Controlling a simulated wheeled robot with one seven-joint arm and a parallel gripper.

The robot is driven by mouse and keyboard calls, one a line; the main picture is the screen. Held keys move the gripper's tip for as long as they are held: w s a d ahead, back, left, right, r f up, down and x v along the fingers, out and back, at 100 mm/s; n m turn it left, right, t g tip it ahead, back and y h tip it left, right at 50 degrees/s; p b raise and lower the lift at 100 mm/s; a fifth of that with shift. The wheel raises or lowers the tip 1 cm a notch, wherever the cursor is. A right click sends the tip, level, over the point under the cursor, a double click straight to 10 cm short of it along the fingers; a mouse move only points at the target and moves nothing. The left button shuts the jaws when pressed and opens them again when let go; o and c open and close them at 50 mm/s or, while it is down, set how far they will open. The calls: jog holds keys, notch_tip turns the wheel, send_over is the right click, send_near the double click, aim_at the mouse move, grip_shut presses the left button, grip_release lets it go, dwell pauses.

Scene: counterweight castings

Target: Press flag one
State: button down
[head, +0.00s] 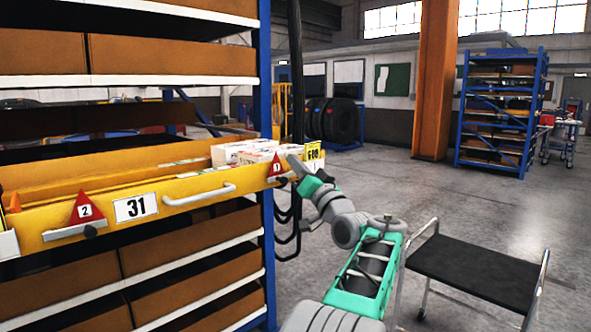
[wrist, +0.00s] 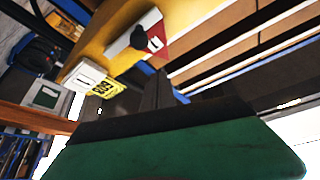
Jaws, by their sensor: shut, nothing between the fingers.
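Flag one is a red triangle marked 1 (head: 276,167) on a grey lever at the right end of the yellow drawer front (head: 185,212). In the wrist view flag one (wrist: 154,42) appears tilted, with a black knob beside it. My gripper (head: 294,163) is at the drawer's right end, just right of flag one in the head view. In the wrist view its dark fingers (wrist: 160,82) are shut and empty, with their tips near the flag. I cannot tell whether they touch it. A second red flag, marked 2 (head: 86,209), is at the drawer's left.
A yellow tag marked 609 (head: 313,151) is beside flag one. White boxes (head: 245,151) lie in the drawer. The blue rack post (head: 267,270) stands below flag one. A black-topped cart (head: 475,268) is at the right, with open floor behind it.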

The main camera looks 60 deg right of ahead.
jog(key=s+r+v, duration=0.1)
jog(key=v, duration=0.8)
jog(key=shift+d, duration=0.3)
